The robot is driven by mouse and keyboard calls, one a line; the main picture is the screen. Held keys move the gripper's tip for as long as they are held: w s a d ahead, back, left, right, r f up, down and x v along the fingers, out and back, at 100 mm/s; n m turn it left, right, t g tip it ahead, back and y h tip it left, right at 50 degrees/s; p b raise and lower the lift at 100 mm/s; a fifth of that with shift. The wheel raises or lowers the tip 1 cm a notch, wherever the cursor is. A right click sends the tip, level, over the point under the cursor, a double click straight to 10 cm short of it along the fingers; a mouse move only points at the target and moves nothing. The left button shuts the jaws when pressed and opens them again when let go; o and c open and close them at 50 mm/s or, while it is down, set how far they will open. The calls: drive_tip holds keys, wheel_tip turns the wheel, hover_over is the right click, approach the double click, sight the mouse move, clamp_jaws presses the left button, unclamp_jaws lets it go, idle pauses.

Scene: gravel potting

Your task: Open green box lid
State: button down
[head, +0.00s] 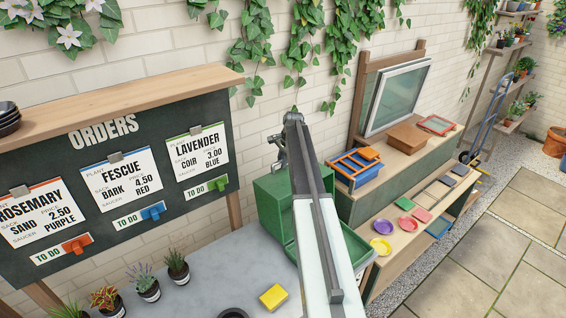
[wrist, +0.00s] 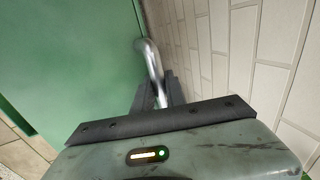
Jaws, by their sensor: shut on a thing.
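The green box (head: 272,207) stands at the back of the grey counter by the brick wall. A green panel rises upright there, and a lower green part (head: 356,246) shows to the right of my arm, which hides the middle of the box. In the wrist view a broad flat green face (wrist: 70,50) fills the left. A curved silver handle (wrist: 149,58) stands at its right edge. My gripper (wrist: 158,90) is shut on this handle, with the bar between its dark fingers. How far the lid stands open is hard to tell behind my arm.
The brick wall (wrist: 245,50) is close on the right in the wrist view. The orders board (head: 110,165) stands left of the box. A yellow block (head: 273,297) and potted plants (head: 146,287) are on the counter. A wooden bench with coloured saucers (head: 381,247) stands right.

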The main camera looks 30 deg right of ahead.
drive_tip(key=c, duration=1.4)
unclamp_jaws()
drive_tip(key=shift+r, duration=0.1)
drive_tip(key=shift+o, duration=0.2)
drive_tip(key=p+v, duration=0.7)
drive_tip(key=shift+r, duration=0.35)
drive_tip(key=shift+s, duration=0.1)
